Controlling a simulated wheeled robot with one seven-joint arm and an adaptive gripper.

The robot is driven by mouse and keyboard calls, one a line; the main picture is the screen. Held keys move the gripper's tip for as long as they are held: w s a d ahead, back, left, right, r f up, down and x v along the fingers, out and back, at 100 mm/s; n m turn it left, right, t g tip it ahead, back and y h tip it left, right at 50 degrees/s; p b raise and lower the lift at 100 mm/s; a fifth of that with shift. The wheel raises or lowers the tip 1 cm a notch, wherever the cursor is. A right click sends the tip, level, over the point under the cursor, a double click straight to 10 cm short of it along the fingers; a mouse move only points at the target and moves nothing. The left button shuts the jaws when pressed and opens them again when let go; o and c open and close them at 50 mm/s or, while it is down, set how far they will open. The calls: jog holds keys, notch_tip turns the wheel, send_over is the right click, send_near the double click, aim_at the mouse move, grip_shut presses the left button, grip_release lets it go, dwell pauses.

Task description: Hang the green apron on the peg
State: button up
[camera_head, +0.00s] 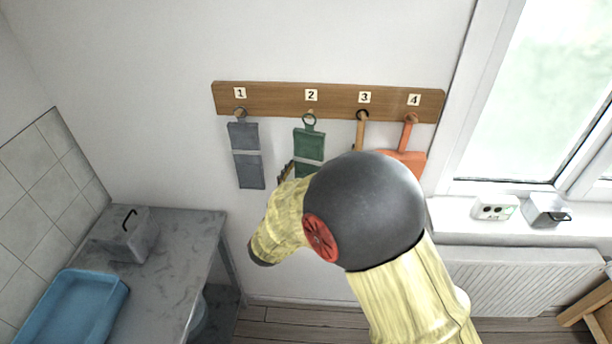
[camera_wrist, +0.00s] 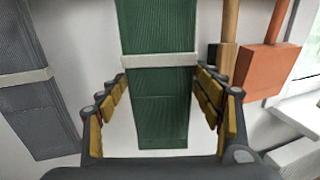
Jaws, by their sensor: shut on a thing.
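The green apron (camera_head: 309,145) hangs straight down below label 2 on the wooden peg rail (camera_head: 268,102). Its ring at the top is at the peg under that label; I cannot tell for sure whether the ring is around the peg. In the wrist view the apron (camera_wrist: 160,100), with a pale band across it, lies between the fingers of my gripper (camera_wrist: 165,105). My gripper is shut on the apron, though the fingers look spread to its sides. In the head view my arm hides the apron's lower part and most of the gripper.
A grey apron (camera_head: 246,155) hangs at label 1, close to the left. A wooden-handled tool (camera_head: 361,132) hangs at label 3 and an orange dustpan (camera_head: 408,160) at label 4, close to the right. A grey table (camera_head: 185,245) with a blue tray (camera_head: 112,290) stands left.

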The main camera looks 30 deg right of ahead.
jog(key=shift+w+d+f+b, duration=0.15)
jog(key=shift+w+d, duration=0.3)
jog(key=shift+w, duration=0.25)
jog(key=shift+w+d+r+b, duration=0.1)
jog(key=shift+w+d+b, duration=0.05)
jog(key=shift+w+d, duration=0.4)
jog(key=shift+w+d+f+b, duration=0.25)
jog(key=shift+w+f+b, duration=0.3)
jog(key=shift+w, duration=0.05)
jog(key=o, duration=1.4)
